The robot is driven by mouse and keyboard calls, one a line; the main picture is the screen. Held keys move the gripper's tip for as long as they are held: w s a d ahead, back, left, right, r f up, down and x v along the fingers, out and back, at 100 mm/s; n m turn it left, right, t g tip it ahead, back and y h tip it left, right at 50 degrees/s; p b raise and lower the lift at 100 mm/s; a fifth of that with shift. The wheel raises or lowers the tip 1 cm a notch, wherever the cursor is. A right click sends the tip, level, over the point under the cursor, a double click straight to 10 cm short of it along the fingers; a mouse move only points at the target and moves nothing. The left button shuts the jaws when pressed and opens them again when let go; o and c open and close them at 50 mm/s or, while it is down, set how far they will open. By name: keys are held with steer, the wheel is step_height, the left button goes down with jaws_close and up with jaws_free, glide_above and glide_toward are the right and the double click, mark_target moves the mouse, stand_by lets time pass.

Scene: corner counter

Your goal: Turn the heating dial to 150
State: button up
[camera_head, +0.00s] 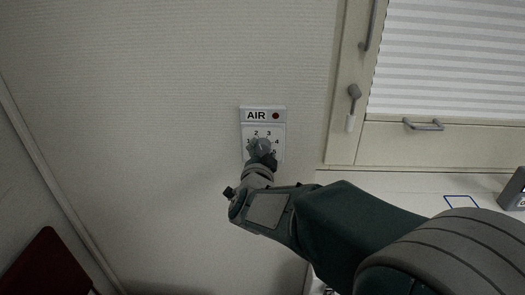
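My gripper (262,156) is at the dial's lower part, reaching up from below, and covers some marks. I cannot tell whether its fingers touch the knob or how they are set. The knob's pointing direction is unclear.
A window frame (348,100) with grey handles and a white pleated blind (450,60) is at the right. A white counter (420,183) with a blue square outline (461,201) lies below it. A dark red object (45,268) is at the lower left. The wall left of the panel is bare.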

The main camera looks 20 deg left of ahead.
steer(key=shift+s+a, duration=0.1)
steer(key=shift+a, duration=0.2)
steer(key=c, duration=0.4)
steer(key=shift+d+m, duration=0.1)
steer(key=shift+m, duration=0.2)
steer(key=m, duration=0.3)
steer(key=shift+m+g, duration=0.3)
steer(key=shift+m, duration=1.9)
steer(key=o, duration=1.1)
steer(key=shift+f, duration=0.1)
steer(key=shift+o, duration=0.2)
